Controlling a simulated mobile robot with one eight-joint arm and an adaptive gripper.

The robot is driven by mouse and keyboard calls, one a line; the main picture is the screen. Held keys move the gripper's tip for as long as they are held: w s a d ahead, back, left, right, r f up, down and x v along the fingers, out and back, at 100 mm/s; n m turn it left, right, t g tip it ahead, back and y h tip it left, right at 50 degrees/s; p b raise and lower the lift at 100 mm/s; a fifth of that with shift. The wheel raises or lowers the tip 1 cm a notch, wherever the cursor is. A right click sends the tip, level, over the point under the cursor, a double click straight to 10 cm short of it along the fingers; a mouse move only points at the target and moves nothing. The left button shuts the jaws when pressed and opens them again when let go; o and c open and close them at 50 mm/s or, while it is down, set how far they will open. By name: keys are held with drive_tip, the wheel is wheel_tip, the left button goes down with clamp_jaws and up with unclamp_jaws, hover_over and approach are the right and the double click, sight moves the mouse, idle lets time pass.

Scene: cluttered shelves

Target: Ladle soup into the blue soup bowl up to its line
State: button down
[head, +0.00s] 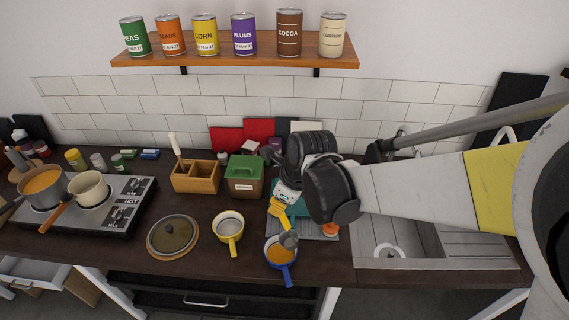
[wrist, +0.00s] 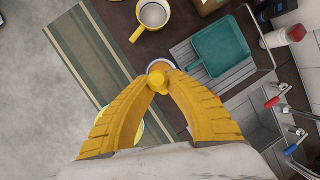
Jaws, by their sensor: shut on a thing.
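The blue soup bowl (head: 281,270) stands near the counter's front edge with orange soup in it; its fill line cannot be made out. My gripper (head: 279,212) is above and behind it, with yellow fingers shut on the ladle. The ladle's grey scoop (head: 289,239) is over the bowl's upper right rim; whether it touches or holds soup is unclear. In the wrist view my gripper (wrist: 159,80) meets at a yellow knob, likely the ladle's handle end, and mostly hides the bowl below. A grey pot (head: 42,197) with orange soup stands on the stove at left.
A yellow bowl (head: 229,232) stands left of the blue bowl, and a lid (head: 172,234) lies further left. A cream pan (head: 88,189) is on the stove. Behind are a green box (head: 243,178) and a wooden caddy (head: 196,180). The sink (head: 400,230) is at right.

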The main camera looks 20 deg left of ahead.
drive_tip(key=w+d+r+y, duration=0.1)
drive_tip(key=d+y, duration=0.2)
drive_tip(key=d, duration=0.3)
drive_tip(key=shift+w+r+g, duration=0.25)
drive_tip(key=shift+g, duration=0.05)
drive_tip(key=shift+r+p, duration=1.5)
drive_tip(key=shift+r, duration=1)
